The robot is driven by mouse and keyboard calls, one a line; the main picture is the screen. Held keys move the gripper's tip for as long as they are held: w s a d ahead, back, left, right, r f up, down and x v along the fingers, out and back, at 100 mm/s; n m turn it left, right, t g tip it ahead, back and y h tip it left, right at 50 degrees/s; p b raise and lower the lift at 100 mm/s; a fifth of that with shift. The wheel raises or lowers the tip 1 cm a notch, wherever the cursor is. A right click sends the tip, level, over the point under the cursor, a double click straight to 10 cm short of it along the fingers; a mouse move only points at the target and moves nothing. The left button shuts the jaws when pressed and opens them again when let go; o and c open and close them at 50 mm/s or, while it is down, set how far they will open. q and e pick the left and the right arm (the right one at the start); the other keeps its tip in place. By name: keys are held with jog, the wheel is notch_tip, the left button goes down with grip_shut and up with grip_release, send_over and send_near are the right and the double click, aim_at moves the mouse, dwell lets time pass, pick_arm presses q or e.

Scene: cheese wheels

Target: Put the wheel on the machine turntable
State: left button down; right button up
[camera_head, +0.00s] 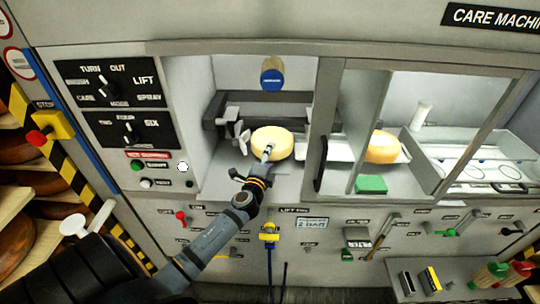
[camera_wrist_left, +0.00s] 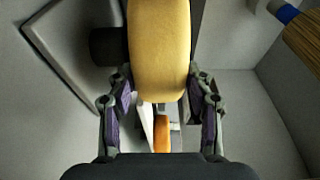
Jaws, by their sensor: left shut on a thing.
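A pale yellow cheese wheel (camera_head: 272,138) is in the left opening of the machine, in front of a dark grey frame. In the left wrist view the wheel (camera_wrist_left: 160,50) stands edge-on between the two fingers. My left gripper (camera_head: 266,153) reaches into the opening and is shut on this wheel; its fingers (camera_wrist_left: 160,98) flank the rim. I cannot make out the turntable clearly, nor whether the wheel touches anything below. A second yellow wheel (camera_head: 383,147) sits on a light tray in the bay to the right. My right gripper is out of view.
A brush with a blue collar (camera_head: 272,75) hangs above the held wheel. A grey door frame (camera_head: 325,120) bounds the opening on the right. A green block (camera_head: 371,184) lies by the second bay. Switch panels (camera_head: 120,85) are left, levers and a tool shelf below.

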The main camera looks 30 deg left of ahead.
pick_arm(q)
jog(key=c, duration=0.8)
grip_release()
jog(key=shift+o, duration=1.2)
jog(key=shift+s, duration=0.1)
jog(key=shift+r, duration=0.15)
jog(key=shift+s+d+f, duration=0.1)
jog(key=shift+s+f, duration=0.1)
jog(key=shift+s, duration=0.1)
jog(key=b+v, duration=0.3)
jog(key=v, duration=0.8)
jog(key=shift+s+r, duration=0.15)
jog(key=shift+r, duration=0.05)
jog(key=shift+d, duration=0.1)
